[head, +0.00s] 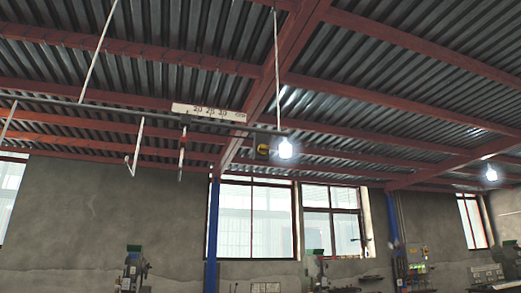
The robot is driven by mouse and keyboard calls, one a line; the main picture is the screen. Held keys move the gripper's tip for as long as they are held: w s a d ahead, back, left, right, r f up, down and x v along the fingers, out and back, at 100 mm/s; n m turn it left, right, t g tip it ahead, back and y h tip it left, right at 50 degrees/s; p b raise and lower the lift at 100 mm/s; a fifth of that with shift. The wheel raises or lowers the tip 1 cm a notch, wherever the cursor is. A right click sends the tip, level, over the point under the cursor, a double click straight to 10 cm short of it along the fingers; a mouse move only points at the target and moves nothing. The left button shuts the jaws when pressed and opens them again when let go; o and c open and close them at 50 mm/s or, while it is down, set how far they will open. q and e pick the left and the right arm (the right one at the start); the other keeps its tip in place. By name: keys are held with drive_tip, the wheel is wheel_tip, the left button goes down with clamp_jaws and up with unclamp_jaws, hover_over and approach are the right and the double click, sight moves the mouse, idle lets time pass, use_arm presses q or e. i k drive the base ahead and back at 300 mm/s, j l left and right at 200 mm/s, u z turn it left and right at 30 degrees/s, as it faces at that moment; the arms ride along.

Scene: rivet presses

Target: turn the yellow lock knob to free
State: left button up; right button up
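A small yellow knob (263,148) shows in the head view, a little right of the middle. It sits on a dark block below the right end of a long grey overhead rail (60,103). It is too small to tell which way it is turned. A white scale plate (209,112) with numbers stands along the rail, left of and above the knob. Neither of my grippers is in view.
A lit bulb (285,149) appears just right of the knob. A white hook (135,148) and a red-and-white rod (183,150) hang from the rail. A blue post (212,235), windows and press machines (133,270) are farther back and lower.

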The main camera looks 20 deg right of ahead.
sight(263, 149)
drive_tip(key=i+l, duration=0.15)
drive_tip(key=l, duration=0.3)
drive_tip(key=i+l+z, duration=0.15)
drive_tip(key=l, duration=0.35)
drive_tip(key=i+l, duration=0.25)
drive_tip(key=l, duration=0.2)
drive_tip(key=i+l+z, duration=0.15)
drive_tip(key=l, duration=0.3)
drive_tip(key=i+l, duration=0.25)
drive_tip(key=l, duration=0.2)
drive_tip(key=i+l+z, duration=0.15)
drive_tip(key=l, duration=0.25)
drive_tip(key=i+l, duration=0.05)
